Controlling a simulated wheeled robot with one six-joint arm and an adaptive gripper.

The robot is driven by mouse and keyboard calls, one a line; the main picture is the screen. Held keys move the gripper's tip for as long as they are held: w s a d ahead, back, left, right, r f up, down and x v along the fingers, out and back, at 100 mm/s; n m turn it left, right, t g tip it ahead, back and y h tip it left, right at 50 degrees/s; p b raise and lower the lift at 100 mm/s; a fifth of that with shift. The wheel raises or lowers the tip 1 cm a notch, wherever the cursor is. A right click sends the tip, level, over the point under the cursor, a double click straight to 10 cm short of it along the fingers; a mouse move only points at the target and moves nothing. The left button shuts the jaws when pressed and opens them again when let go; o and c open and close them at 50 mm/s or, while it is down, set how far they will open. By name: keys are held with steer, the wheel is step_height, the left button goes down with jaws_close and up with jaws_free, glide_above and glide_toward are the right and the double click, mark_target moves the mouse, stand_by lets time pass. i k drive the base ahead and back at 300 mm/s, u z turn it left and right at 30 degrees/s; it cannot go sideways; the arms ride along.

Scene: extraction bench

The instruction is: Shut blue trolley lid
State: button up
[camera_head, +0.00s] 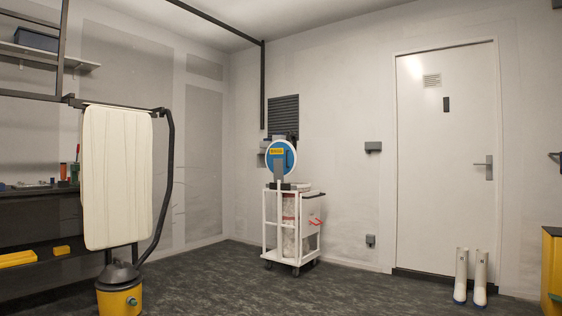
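The trolley (293,229) is a white frame on dark castors with a pale bag inside and a dark handle at its right. It stands near the back corner, left of the door. Its round blue lid (290,155), with a yellow label, stands upright above the frame, so it is open. A grey piece partly covers the lid's middle. My gripper is not in view.
A yellow vacuum (118,299) with a dark hose and a hanging white panel (116,178) stand at the left, by a dark bench. White boots (470,277) stand before the white door (447,160). A yellow cabinet (552,270) is at the right edge. The middle floor is clear.

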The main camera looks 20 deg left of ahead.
mark_target(280, 156)
steer(key=u, duration=0.3)
steer(key=i, duration=0.75)
steer(key=u, duration=1.05)
steer(key=i, duration=2.1)
steer(key=u, duration=0.6)
steer(key=i, duration=1.9)
steer(key=z, duration=0.35)
steer(key=i, duration=2.05)
steer(key=z, duration=0.65)
